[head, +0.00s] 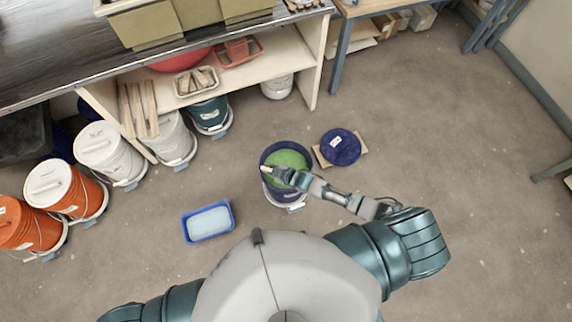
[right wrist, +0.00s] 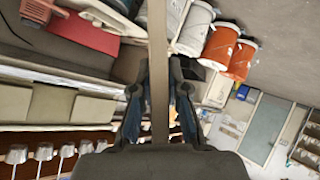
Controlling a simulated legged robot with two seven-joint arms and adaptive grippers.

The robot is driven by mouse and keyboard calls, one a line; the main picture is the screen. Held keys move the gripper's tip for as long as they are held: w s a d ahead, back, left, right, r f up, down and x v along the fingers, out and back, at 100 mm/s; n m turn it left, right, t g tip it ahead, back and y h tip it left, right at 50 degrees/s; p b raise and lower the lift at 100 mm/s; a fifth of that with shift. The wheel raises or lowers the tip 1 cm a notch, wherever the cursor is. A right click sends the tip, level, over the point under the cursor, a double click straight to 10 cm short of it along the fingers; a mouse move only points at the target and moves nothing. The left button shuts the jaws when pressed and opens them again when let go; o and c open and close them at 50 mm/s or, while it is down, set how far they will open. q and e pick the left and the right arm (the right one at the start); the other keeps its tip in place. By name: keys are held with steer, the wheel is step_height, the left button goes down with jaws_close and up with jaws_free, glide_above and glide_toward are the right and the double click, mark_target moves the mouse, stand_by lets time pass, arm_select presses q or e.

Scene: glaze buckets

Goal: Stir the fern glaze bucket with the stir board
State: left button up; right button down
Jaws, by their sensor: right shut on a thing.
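The fern glaze bucket (head: 287,193) is dark blue and stands open on the floor, with green glaze (head: 290,158) inside. My right gripper (head: 280,174) is over the bucket's near side, shut on the stir board. The pale end of the stir board (head: 265,168) shows beside the gripper. In the right wrist view the stir board (right wrist: 158,60) runs lengthwise between the two fingers (right wrist: 158,100). Its lower part is hidden in the head view, so I cannot tell how deep it reaches. My left gripper is out of view.
A dark blue lid (head: 341,147) lies on a board right of the bucket. A blue tub (head: 208,222) of pale liquid sits to the left. Floor to the right is clear.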

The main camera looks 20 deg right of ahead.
steer(key=shift+r, duration=0.1)
step_height(320, 180, up, 5)
steer(key=p, duration=0.5)
stand_by(0.3)
